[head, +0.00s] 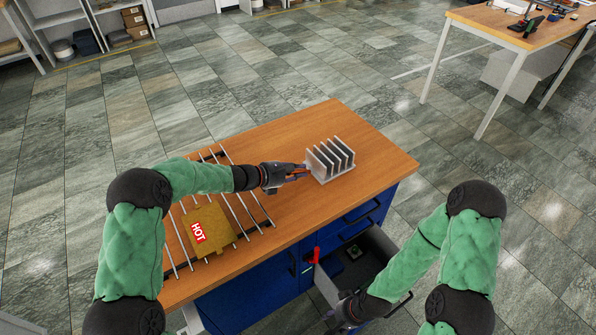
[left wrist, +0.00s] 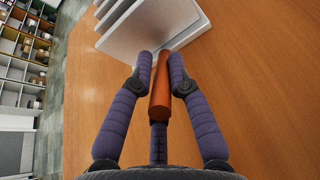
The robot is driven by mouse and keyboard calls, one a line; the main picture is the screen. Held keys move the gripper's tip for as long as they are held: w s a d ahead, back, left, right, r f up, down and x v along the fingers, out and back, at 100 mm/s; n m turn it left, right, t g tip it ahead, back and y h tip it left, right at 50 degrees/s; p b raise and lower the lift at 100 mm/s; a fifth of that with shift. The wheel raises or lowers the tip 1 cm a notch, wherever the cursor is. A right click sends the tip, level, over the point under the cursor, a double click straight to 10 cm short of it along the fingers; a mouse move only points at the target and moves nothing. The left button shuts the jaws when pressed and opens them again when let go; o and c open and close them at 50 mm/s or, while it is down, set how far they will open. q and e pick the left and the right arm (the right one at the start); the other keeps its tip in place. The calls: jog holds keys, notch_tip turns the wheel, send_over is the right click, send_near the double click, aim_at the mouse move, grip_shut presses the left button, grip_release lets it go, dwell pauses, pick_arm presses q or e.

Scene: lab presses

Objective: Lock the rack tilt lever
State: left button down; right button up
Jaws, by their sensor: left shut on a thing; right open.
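A light grey finned rack (head: 330,160) stands on the wooden bench top, its upright plates side by side. In the left wrist view its plates (left wrist: 150,25) rise just beyond my fingertips. An orange-brown bar, seemingly the tilt lever (left wrist: 159,100), lies between my left fingers and points at the rack. My left gripper (head: 300,172) is shut on it beside the rack's left side; it also shows in the left wrist view (left wrist: 161,68). In the head view the lever is mostly hidden by the fingers. My right gripper (head: 334,318) is low by the open drawer, open, its fingers small and dark.
A wire rack (head: 246,208) with a gold plate marked HOT (head: 212,226) lies on the bench left of my left gripper. An open drawer (head: 377,243) sticks out from the blue cabinet, near a red handle (head: 315,256). The bench top (head: 345,115) behind the rack is clear.

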pick_arm(q)
jog(key=shift+r+p, duration=0.3)
jog(key=shift+p, duration=0.15)
jog(key=g+y+p, duration=0.1)
jog(key=p, duration=0.8)
jog(key=w+d+r+g+y+p, duration=0.1)
jog(key=y+p, duration=0.1)
jog(key=p, duration=0.8)
jog(key=d+r+g+y+p, duration=0.1)
jog(key=y+p, duration=0.1)
jog(key=p, duration=0.7)
jog(key=shift+w+g, duration=0.2)
jog(key=shift+g, duration=0.2)
jog(key=shift+w+f+y+p, duration=0.1)
jog(key=shift+y+p, duration=0.2)
jog(key=shift+p, duration=1)
jog(key=c, duration=1.2)
grip_release()
jog(key=shift+f, duration=0.1)
jog(key=shift+c, duration=0.2)
